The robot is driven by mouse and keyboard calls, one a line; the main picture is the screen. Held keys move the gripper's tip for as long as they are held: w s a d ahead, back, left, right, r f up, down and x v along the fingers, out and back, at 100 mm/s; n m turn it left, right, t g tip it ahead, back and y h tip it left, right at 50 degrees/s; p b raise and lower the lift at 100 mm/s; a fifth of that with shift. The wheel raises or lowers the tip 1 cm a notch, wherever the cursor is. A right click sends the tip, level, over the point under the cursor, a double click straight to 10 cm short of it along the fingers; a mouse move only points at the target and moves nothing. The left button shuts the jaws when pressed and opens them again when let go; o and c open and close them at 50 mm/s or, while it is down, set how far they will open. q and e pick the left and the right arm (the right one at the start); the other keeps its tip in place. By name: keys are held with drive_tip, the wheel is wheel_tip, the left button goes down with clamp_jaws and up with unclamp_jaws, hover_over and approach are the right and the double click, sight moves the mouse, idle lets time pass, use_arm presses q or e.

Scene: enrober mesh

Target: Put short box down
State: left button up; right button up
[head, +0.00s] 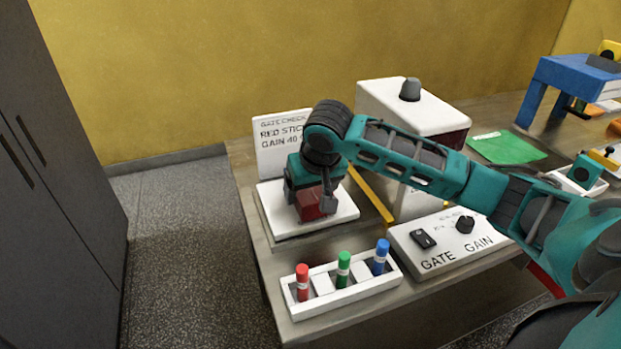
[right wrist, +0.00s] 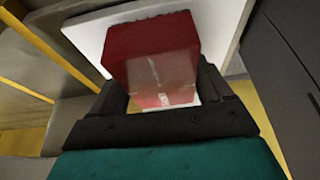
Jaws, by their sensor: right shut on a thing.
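A short dark red box (head: 312,203) is at the white square plate (head: 283,229) on the left of the table, in the head view. My right gripper (head: 318,190) comes down over it and is shut on it. In the right wrist view the red box (right wrist: 155,50) sits between the two dark fingers, with the white plate (right wrist: 222,22) behind it. I cannot tell whether the box's underside touches the plate. My arm hides part of the box and plate. My left gripper is not in view.
A rack (head: 345,290) with red, green and blue sticks stands at the table's front edge. A GATE/GAIN panel (head: 447,240) is to its right. A sign (head: 281,140) and a white machine (head: 380,100) stand behind. A yellow bar (head: 371,195) runs beside the plate.

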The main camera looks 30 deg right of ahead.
drive_tip(key=shift+f, duration=0.25)
idle(0.3)
drive_tip(key=shift+f, duration=0.6)
drive_tip(key=o, duration=1.2)
drive_tip(key=shift+c, duration=0.2)
drive_tip(key=shift+r, duration=0.15)
drive_tip(key=v, duration=1.2)
drive_tip(key=shift+s+r, duration=0.15)
drive_tip(key=shift+r, duration=0.15)
drive_tip(key=shift+s, duration=0.1)
